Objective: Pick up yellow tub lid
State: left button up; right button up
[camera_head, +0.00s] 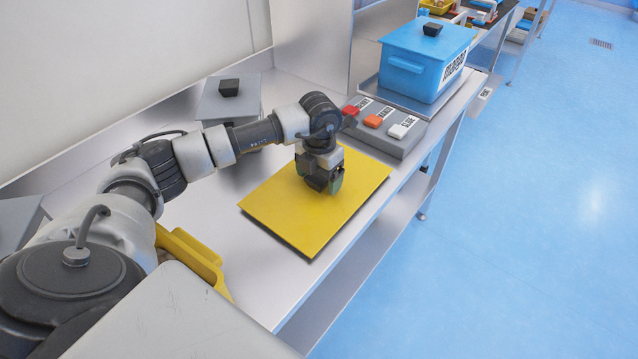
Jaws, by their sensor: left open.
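The yellow tub lid (283,211) appears as a flat yellow rectangular panel on the metal bench. My left gripper (324,188) points down over the middle of it, with its jaws open. The gripper hides the centre of the panel, so I cannot see any knob there or tell whether the fingers touch it. A yellow tub (190,254) is partly visible at the lower left, mostly hidden by my left arm. My right gripper is not in view.
Beyond the lid stands a grey button box (409,139) with red, orange and white buttons. A blue lidded tub (404,70) sits behind it. A grey lidded tub (215,103) stands near the wall. The blue floor (530,220) at right is clear.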

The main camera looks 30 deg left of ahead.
pick_arm(q)
jog(key=shift+f, duration=0.4)
jog(key=c, duration=1)
jog(key=shift+c, duration=0.4)
jog(key=shift+r, duration=0.2)
